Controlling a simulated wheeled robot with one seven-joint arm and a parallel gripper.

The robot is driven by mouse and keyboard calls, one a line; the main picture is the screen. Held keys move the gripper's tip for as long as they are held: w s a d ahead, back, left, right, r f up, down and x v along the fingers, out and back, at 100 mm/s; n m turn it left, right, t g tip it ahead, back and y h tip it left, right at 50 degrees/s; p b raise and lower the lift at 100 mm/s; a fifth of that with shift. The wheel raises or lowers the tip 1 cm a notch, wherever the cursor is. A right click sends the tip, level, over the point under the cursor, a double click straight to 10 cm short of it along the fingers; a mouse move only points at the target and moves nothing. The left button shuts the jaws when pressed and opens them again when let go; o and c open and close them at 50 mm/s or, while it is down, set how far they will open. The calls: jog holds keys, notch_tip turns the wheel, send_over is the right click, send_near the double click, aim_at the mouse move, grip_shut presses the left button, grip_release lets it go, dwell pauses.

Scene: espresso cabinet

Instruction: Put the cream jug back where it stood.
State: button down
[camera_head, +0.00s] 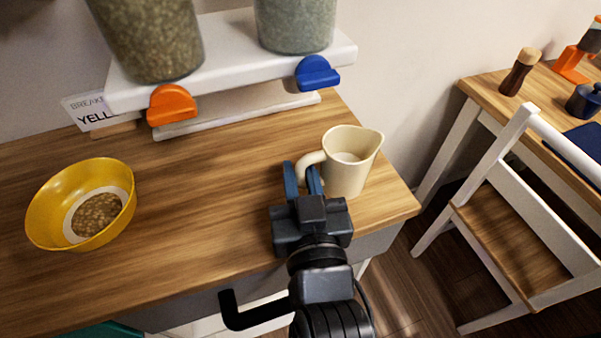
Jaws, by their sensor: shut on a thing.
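The cream jug (352,168) is cream-coloured, with its handle on the left and its spout toward the upper right. It is near the right end of the wooden counter (215,210). It looks upright, and something pale shows inside. My gripper (303,178) comes from the front, and its blue fingers are shut on the jug's handle. I cannot tell whether the jug's base touches the counter or is slightly above it.
A yellow bowl (45,210) with brown pieces stands at the left. A white dispenser stand with an orange knob (171,104) and a blue knob (317,73) is at the back. The counter's middle is clear. A chair (520,225) stands right, beyond the counter's edge.

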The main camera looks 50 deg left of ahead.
jog(key=c, duration=1)
grip_release()
jog(key=shift+f, duration=0.1)
jog(key=shift+r, duration=0.2)
jog(key=b+v, duration=0.2)
jog(key=v, duration=1)
jog(key=s+d+f+m+t+h, duration=0.1)
jog(key=d+f+m+t+h, duration=0.2)
jog(key=d, duration=0.8)
jog(key=s+d+f+m+t+h, duration=0.15)
jog(key=d+f+m+h, duration=0.3)
jog(key=d, duration=0.75)
jog(key=s+d+r+m+h, duration=0.2)
jog(key=s+d+h, duration=0.5)
jog(key=s+d, duration=0.4)
jog(key=shift+s+d+r+m, duration=0.35)
jog(key=shift+s+m, duration=0.15)
jog(key=shift+m, duration=0.35)
